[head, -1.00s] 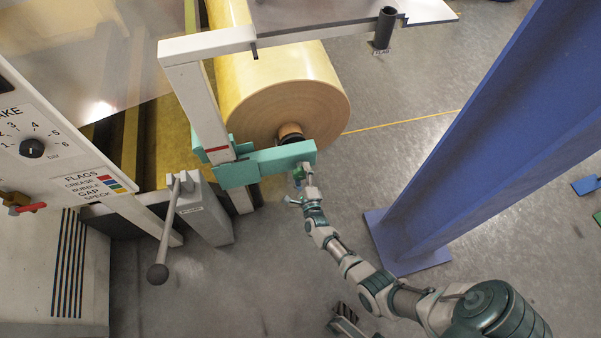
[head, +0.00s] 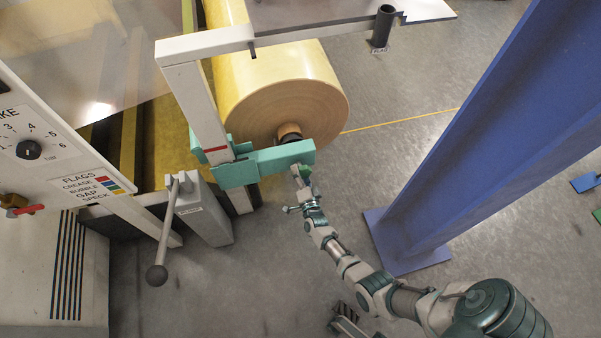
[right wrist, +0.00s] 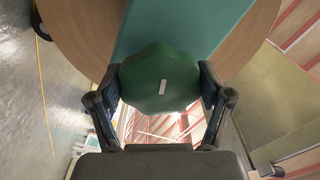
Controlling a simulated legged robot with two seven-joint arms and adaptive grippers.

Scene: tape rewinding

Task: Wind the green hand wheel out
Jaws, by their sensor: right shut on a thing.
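The green hand wheel (right wrist: 160,78) is a dark green scalloped knob with a small pale mark, seen face-on in the right wrist view. In the head view only a small green part of it (head: 305,172) shows under the end of the teal bracket arm (head: 283,157). My right gripper (right wrist: 158,95) is shut on the wheel, with one finger on each side of its rim. In the head view this gripper (head: 303,190) is just below the bracket's end.
A large yellow roll (head: 290,95) sits behind the bracket. A blue column (head: 450,150) stands right of my right arm. A lever with a dark ball (head: 157,275) and a grey pump post (head: 203,215) are at left.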

